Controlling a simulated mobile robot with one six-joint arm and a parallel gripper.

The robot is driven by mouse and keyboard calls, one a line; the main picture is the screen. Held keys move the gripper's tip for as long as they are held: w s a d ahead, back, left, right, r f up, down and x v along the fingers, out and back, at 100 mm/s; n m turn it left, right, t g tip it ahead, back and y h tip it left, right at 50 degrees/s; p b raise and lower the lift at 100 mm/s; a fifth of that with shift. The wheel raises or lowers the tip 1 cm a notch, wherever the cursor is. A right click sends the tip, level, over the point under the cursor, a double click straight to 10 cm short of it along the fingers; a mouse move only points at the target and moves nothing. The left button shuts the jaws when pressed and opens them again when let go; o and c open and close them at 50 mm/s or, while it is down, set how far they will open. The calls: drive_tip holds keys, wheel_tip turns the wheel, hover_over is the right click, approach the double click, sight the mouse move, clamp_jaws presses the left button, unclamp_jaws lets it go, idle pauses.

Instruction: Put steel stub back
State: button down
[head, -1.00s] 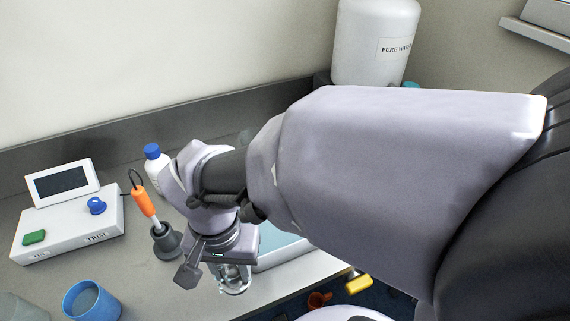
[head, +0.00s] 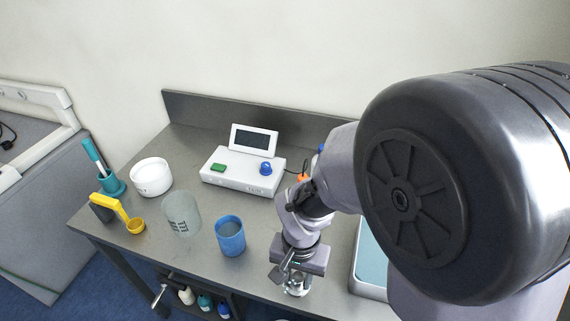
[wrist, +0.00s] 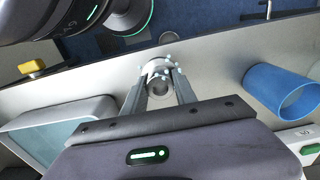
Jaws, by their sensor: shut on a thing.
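My gripper (head: 296,284) is low over the front part of the grey table, to the right of the blue cup (head: 230,237). In the wrist view my gripper (wrist: 160,72) is shut on the steel stub (wrist: 158,84), a short, hollow, shiny round piece. The stub (head: 297,290) shows only partly below my gripper in the head view. I cannot tell whether it touches the table. In the wrist view the blue cup (wrist: 283,91) lies apart from it on the right.
A frosted beaker (head: 182,214), a white bowl (head: 152,177) and a yellow scoop (head: 123,213) stand left of the cup. A white control box (head: 232,177) is behind. A teal-topped tray (head: 372,270) is right of my gripper. The table's front edge is close.

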drive_tip(key=w, duration=0.2)
drive_tip(key=w+a, duration=0.1)
drive_tip(key=shift+w+f, duration=0.25)
drive_tip(key=shift+w, duration=0.15)
wheel_tip(320, 180, down, 4)
drive_tip(key=shift+w+r+b, duration=0.1)
drive_tip(key=shift+r+b, duration=0.05)
drive_tip(key=shift+b, duration=0.9)
drive_tip(key=shift+r, duration=0.15)
drive_tip(key=shift+f, duration=0.2)
drive_tip(key=c, duration=1)
unclamp_jaws()
